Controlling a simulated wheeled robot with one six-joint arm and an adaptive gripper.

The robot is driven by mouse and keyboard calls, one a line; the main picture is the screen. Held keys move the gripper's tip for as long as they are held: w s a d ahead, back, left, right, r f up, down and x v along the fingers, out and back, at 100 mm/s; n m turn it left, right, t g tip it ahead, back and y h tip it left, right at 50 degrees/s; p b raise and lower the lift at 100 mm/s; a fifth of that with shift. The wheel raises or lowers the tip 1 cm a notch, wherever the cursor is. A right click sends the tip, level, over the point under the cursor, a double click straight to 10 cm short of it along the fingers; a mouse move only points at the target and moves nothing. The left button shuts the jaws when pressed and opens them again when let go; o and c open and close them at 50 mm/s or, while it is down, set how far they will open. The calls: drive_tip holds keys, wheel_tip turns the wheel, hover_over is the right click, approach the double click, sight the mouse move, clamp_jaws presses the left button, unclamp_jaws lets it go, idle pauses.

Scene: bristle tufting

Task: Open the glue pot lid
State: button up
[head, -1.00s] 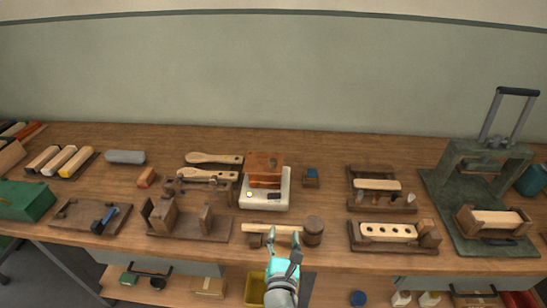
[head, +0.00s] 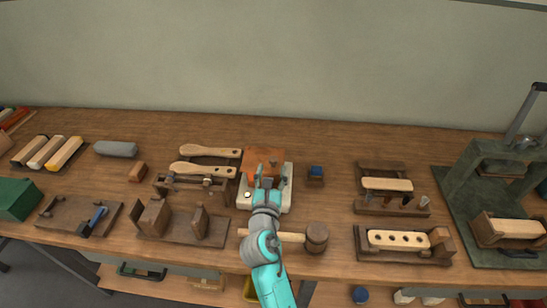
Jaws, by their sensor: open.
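The copper-brown, box-shaped glue pot (head: 256,157) sits on a white base unit (head: 286,195) with a small round dial, near the middle of the bench. Its top looks flat and closed, but its front and part of the lid are hidden behind my gripper. My gripper (head: 266,169) is open, with its fingers pointing away from me at the front of the pot. I cannot tell whether the fingers touch the lid.
A wooden mallet (head: 317,236) lies in front of the base, partly under my arm. The bench behind the pot is clear.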

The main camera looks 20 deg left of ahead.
sight(273, 162)
drive_tip(key=x, duration=0.5)
drive_tip(key=shift+w, duration=0.45)
clamp_jaws()
